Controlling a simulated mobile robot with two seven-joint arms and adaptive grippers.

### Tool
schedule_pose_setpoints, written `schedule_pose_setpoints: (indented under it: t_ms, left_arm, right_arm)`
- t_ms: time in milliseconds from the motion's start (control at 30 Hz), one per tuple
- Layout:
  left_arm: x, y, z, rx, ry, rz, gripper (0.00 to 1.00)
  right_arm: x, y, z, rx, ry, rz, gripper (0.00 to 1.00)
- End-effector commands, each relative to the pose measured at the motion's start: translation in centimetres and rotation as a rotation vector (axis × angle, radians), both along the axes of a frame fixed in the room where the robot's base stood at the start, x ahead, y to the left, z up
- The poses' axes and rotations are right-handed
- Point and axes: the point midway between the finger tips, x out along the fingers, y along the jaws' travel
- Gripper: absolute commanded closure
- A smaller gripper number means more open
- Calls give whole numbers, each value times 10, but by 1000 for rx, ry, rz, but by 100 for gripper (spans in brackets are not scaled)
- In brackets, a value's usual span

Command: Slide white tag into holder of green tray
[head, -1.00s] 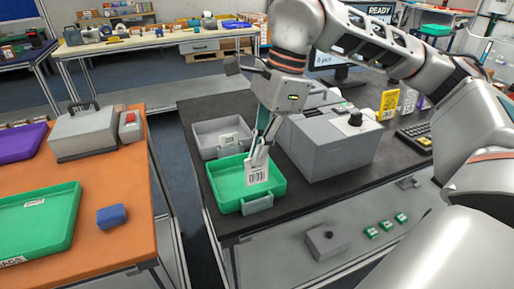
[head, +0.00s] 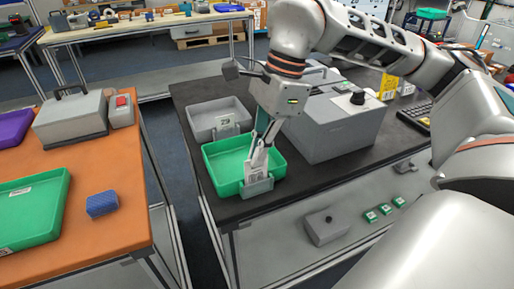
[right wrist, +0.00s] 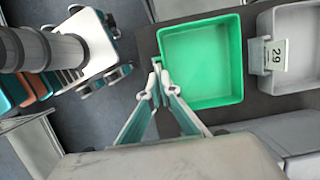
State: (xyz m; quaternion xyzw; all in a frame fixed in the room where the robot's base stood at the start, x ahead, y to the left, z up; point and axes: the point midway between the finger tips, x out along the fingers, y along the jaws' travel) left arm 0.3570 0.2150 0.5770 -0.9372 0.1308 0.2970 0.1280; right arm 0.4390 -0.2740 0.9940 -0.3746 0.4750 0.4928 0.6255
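My right gripper (head: 262,146) points down above this holder and is shut on the white tag (head: 257,165). The tag is roughly upright, and its lower part meets or is behind the holder's front; I cannot tell how deep it sits. In the right wrist view the green tray (right wrist: 202,62) lies just past my fingertips (right wrist: 156,88), and the tag is seen nearly edge-on. My left gripper is not in view.
A grey tray (head: 203,112) with a tag (head: 225,122) in its holder stands behind the green tray. A grey box-shaped machine (head: 335,128) stands close on the right. An orange table (head: 112,215) at left holds another green tray (head: 35,205) and a blue block (head: 102,203).

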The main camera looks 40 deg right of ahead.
Motion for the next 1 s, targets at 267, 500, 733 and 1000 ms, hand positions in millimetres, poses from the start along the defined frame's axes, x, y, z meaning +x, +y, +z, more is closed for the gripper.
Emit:
schedule_pose_setpoints:
  t_ms: [267,500,733,1000]
  left_arm:
    - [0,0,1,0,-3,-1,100]
    - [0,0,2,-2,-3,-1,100]
    - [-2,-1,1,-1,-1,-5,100]
    - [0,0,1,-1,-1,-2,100]
  right_arm:
    - [0,0,0,0,0,0,93]
    - [0,0,0,0,0,0,76]
    - [0,-1,3,0,0,-1,76]
    - [-2,-11,43,1,-5,-2,76]
